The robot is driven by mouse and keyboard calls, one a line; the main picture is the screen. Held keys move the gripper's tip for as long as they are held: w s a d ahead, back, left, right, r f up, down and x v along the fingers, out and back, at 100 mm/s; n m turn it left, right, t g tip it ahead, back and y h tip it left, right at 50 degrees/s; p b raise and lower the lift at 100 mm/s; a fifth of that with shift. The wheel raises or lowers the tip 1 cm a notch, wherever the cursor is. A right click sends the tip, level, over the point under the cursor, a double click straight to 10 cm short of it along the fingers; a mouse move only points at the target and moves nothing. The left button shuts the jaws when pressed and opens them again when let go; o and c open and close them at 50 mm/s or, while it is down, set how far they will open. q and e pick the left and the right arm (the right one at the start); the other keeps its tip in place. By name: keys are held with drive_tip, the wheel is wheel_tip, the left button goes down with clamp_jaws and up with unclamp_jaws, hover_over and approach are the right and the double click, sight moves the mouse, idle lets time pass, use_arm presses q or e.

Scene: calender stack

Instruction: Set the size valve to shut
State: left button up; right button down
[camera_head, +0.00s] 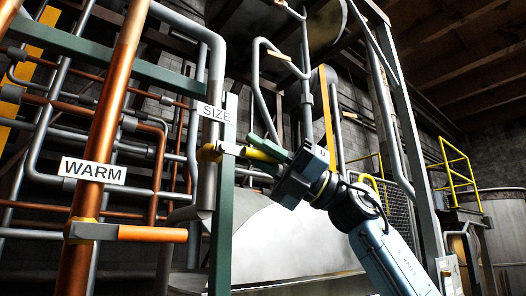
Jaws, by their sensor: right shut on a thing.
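The size valve (207,153) has a yellow body on a vertical grey pipe, just below the white SIZE label (213,112). Its lever (231,150) sticks out to the right, roughly level and across the pipe, with a yellow grip. My right gripper (261,150) comes in from the lower right and is shut on the lever's yellow outer part. Its green fingers and dark body hide the far end of the lever. My left gripper is not in view.
An orange pipe labelled WARM (93,171) stands at the left, with an orange-levered valve (150,233) pointing right. A green upright post (222,220) stands close behind the size lever. Many grey and copper pipes fill the left. A large pale drum (290,245) lies behind my right arm.

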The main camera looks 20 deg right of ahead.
drive_tip(key=c, duration=1.4)
unclamp_jaws()
drive_tip(key=b+v, duration=0.3)
drive_tip(key=v, duration=1)
drive_tip(key=shift+d+f+b, duration=0.15)
drive_tip(key=shift+d+b, duration=0.05)
drive_tip(key=shift+b, duration=0.15)
